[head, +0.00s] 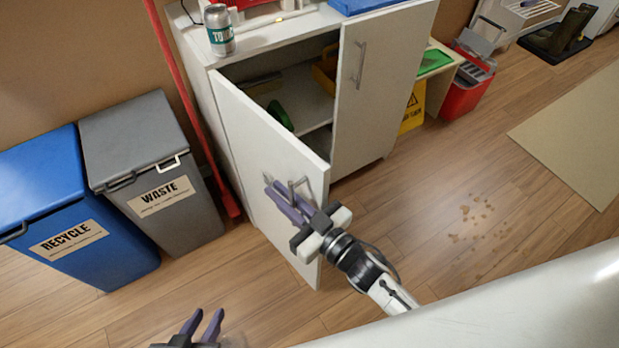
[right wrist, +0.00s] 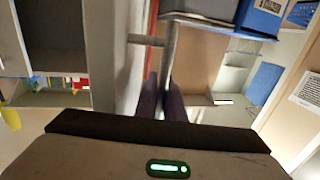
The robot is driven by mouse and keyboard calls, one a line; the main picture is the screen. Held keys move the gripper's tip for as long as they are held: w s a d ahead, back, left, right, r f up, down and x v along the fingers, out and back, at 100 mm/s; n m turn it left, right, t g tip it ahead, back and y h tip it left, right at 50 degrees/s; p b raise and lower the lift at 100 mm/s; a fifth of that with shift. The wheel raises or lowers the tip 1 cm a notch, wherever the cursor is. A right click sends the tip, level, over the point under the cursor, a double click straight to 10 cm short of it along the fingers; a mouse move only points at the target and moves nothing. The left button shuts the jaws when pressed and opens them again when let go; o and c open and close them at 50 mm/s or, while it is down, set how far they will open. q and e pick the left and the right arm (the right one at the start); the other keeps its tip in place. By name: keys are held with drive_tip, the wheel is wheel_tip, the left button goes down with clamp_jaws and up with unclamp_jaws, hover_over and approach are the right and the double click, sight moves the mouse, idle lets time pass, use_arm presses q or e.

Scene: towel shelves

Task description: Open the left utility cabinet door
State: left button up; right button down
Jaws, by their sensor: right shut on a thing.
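The left utility cabinet door (head: 262,160) is white and stands swung outward at an angle, leaving a gap into the cabinet. Its metal handle (head: 305,183) is on the outer face near the free edge. My right gripper (head: 281,195) is shut on this handle. In the right wrist view the fingers (right wrist: 161,98) close around the handle bar (right wrist: 170,50), beside the door face (right wrist: 118,60). My left gripper (head: 203,324) is low at the bottom edge of the head view, open and empty, away from the cabinet.
The right cabinet door (head: 378,85) looks shut or nearly so. A blue recycle bin (head: 100,255) and grey waste bin (head: 180,215) stand left of the open door. A red pole (head: 185,90) leans beside the cabinet. A can (head: 220,35) stands on top.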

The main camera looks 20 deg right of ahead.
drive_tip(key=shift+s+a+r, duration=0.1)
drive_tip(key=shift+a+r, duration=0.2)
drive_tip(key=shift+a, duration=0.3)
drive_tip(key=shift+s+a+r, duration=0.1)
drive_tip(key=shift+a+r, duration=0.2)
drive_tip(key=shift+a, duration=0.3)
drive_tip(key=c, duration=2.1)
unclamp_jaws()
drive_tip(key=shift+f, duration=0.25)
drive_tip(key=shift+s, duration=0.1)
drive_tip(key=v, duration=1)
drive_tip(key=shift+d, duration=0.1)
drive_tip(key=shift+s, duration=0.15)
